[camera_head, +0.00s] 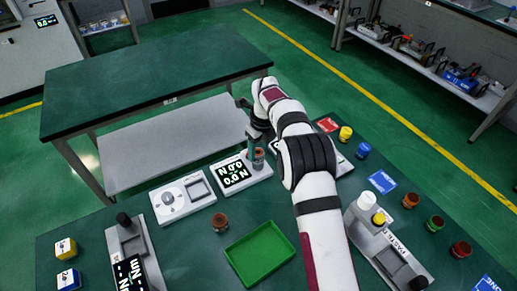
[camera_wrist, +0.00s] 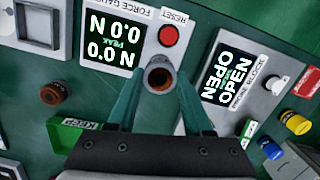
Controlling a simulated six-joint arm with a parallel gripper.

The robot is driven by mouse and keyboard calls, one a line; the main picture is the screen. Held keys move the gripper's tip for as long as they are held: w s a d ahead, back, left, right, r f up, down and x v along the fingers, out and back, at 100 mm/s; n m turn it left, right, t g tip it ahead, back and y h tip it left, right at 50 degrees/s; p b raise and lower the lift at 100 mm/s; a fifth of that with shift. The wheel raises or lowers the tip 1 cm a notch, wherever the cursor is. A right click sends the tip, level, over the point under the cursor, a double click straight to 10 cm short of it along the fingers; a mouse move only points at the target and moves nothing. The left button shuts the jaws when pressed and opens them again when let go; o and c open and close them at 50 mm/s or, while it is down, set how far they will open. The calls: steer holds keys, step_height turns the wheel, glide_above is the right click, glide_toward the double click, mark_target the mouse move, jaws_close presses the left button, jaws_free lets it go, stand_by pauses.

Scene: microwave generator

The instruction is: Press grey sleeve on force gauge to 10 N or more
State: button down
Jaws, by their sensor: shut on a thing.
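The force gauge (camera_head: 235,174) is a white block on the green table. Its screen reads 0.0 N with peak 0.0 N, also in the wrist view (camera_wrist: 112,42). A red RESET button (camera_wrist: 169,35) is on it. My gripper (camera_wrist: 157,78) is shut on a small upright sleeve (camera_wrist: 158,69), which shows a copper-brown ring with a dark centre. In the head view this sleeve (camera_head: 259,156) is at the gauge's right end. I cannot tell whether it touches the gauge.
A loose brown cylinder (camera_head: 219,222) stands by the green tray (camera_head: 259,253). A white block with an OPEN screen (camera_wrist: 229,76) is right of the gauge. Several colored caps and labels, and a PASTE dispenser (camera_head: 385,242), are at the right, near my arm.

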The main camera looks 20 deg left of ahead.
steer(key=shift+f, duration=0.7)
stand_by(1.6)
steer(key=shift+r, duration=3.6)
steer(key=s+d+r+n, duration=0.5)
steer(key=d+n, duration=0.3)
steer(key=s+d+r+n+g, duration=0.1)
steer(key=s+d+r+n, duration=0.4)
steer(key=d+n, duration=0.3)
steer(key=s+d+r+n+g+h, duration=0.1)
steer(key=s+d+r+n, duration=0.4)
steer(key=d+n, duration=0.3)
steer(key=shift+s+d+r+n, duration=0.2)
steer(key=shift+s+d+n, duration=0.25)
steer(key=shift+s, duration=0.45)
